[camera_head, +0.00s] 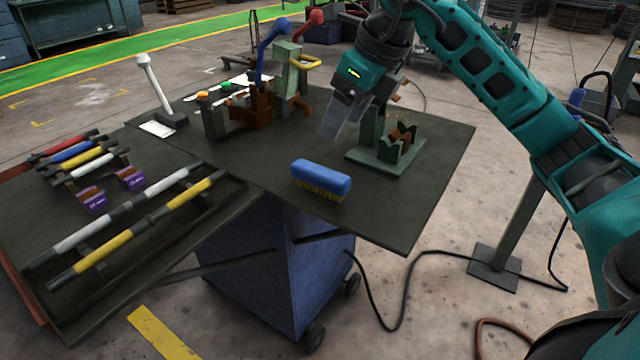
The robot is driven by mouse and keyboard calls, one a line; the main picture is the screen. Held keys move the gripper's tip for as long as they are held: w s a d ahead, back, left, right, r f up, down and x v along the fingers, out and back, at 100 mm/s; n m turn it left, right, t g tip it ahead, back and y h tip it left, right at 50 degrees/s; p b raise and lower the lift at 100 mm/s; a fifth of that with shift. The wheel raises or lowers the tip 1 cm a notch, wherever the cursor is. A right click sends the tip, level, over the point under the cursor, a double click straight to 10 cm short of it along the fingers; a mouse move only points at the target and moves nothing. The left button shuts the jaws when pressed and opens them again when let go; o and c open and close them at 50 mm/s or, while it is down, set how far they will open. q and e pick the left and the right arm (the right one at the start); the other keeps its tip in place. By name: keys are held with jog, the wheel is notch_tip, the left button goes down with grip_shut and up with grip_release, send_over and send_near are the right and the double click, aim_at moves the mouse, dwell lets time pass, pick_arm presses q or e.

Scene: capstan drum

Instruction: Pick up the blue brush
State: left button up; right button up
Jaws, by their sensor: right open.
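The blue brush (321,178) lies on the dark table top near its front edge, with its blue back up and its tan bristles down. My right gripper (331,130) is above the table, beyond and a little above the brush in the picture, pointing down and to the left. It is open and apart from the brush, with nothing seen between its fingers. My left gripper is not in view.
A green fixture with a V-shaped rest (398,145) stands right of the brush. A lever device with blue and red handles (287,75) stands behind. A tray of coloured bars (120,222) is at left. The table around the brush (375,212) is clear.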

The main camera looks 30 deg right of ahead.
aim_at(321, 170)
jog(key=b+x, duration=0.1)
jog(key=x, duration=0.6)
jog(key=shift+f+b, duration=0.2)
jog(key=shift+b, duration=0.1)
jog(key=x, duration=0.1)
jog(key=b+x, duration=0.1)
jog(key=x, duration=0.2)
jog(key=shift+s+a+f, duration=0.15)
jog(key=shift+s+f, duration=0.05)
jog(key=shift+f, duration=0.15)
jog(key=shift+w+f, duration=0.15)
jog(key=shift+f, duration=0.1)
jog(key=shift+f+b, duration=0.3)
jog(key=shift+b, duration=0.05)
jog(key=shift+c, duration=0.4)
jog(key=c, duration=1)
